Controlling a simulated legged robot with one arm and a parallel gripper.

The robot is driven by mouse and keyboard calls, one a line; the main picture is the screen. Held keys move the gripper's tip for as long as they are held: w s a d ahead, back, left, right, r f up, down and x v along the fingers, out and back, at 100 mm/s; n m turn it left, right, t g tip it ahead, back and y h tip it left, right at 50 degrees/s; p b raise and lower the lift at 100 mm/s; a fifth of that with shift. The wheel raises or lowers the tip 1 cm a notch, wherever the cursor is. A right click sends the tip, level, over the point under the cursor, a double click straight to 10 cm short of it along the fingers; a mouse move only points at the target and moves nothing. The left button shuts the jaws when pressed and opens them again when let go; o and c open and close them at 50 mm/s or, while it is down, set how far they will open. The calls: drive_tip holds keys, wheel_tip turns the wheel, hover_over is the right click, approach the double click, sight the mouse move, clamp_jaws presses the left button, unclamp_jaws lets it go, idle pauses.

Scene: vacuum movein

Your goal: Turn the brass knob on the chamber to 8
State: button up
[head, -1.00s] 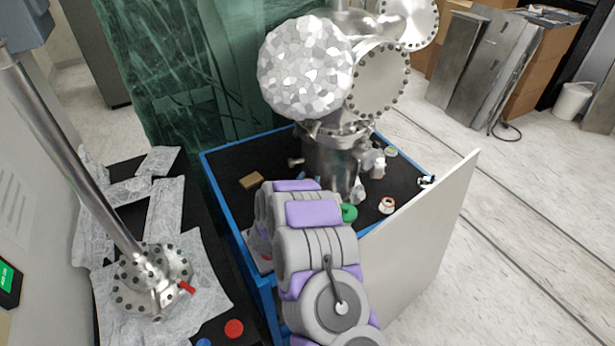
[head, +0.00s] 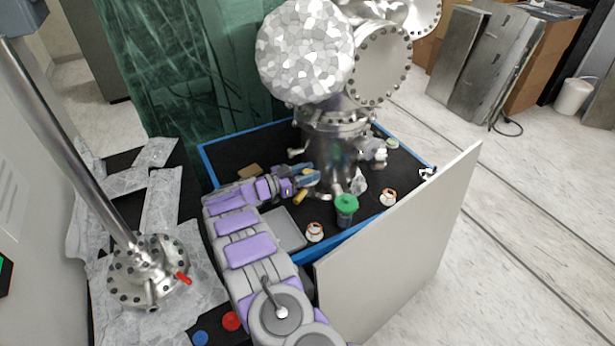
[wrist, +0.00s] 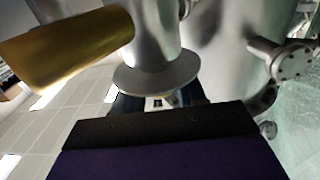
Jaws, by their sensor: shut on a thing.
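The silver chamber (head: 325,155) stands upright on the black-topped, blue-edged table. A brass cylinder, likely the knob (head: 300,197), shows low at the chamber's near left side. In the wrist view the brass cylinder (wrist: 68,46) is large at upper left, beside the silver metal. My gripper (head: 308,176) is at the chamber's lower left, just above the brass cylinder in the picture. In the wrist view its dark jaws point at a round silver flange (wrist: 155,78). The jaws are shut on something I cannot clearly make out. I can read no number marks.
A white panel (head: 405,245) borders the table's right. A foil-covered side table (head: 165,200) is at left.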

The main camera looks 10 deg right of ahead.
sight(306, 171)
drive_tip(key=shift+m+g+b, duration=0.55)
drive_tip(key=shift+m+g, duration=0.35)
drive_tip(key=shift+g, duration=0.5)
drive_tip(key=shift+a+m+g+h, duration=0.1)
drive_tip(key=shift+m+g+h, duration=0.2)
drive_tip(key=shift+g, duration=0.2)
drive_tip(key=shift+w+r+m+g+b, duration=0.1)
drive_tip(key=shift+r+m+g+b, duration=0.15)
drive_tip(key=shift+m+g+b, duration=0.05)
drive_tip(key=o, duration=1)
drive_tip(key=shift+f, duration=0.15)
drive_tip(key=shift+c, duration=0.2)
wheel_tip(306, 171, up, 4)
drive_tip(key=shift+a+f+p, duration=0.1)
drive_tip(key=shift+p, duration=0.8)
drive_tip(key=s+r+p, duration=0.1)
drive_tip(key=s+p, duration=0.2)
drive_tip(key=s, duration=1.3)
